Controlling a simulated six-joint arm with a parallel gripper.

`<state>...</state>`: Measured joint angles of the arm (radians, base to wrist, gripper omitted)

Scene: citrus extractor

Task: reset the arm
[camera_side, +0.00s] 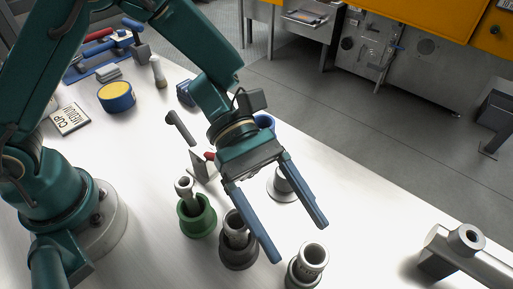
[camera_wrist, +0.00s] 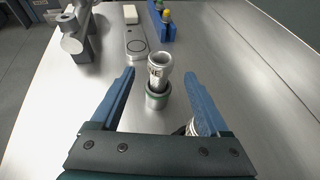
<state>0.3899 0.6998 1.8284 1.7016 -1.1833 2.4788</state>
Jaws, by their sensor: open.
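My gripper (camera_side: 300,241) has two long blue fingers spread wide apart, with nothing between them. In the side view it hangs over the white table, angled down toward the lower right. Below and beside it stand metal cylinders in cups: one in a green cup (camera_side: 197,222), one in a dark grey cup (camera_side: 238,255), and a grey metal one (camera_side: 309,262) near the front. In the wrist view the open fingers of my gripper (camera_wrist: 160,74) frame a metal cylinder (camera_wrist: 159,68) with a green-edged base; it stands on the table beyond them, apart from both fingers.
Another metal part (camera_side: 283,187) stands partly hidden behind my gripper. A large metal fitting (camera_side: 466,252) lies at the lower right. A yellow-topped blue tin (camera_side: 116,96), a labelled card (camera_side: 69,119) and a blue tool rack (camera_side: 100,55) are at the upper left. The table's right middle is bare.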

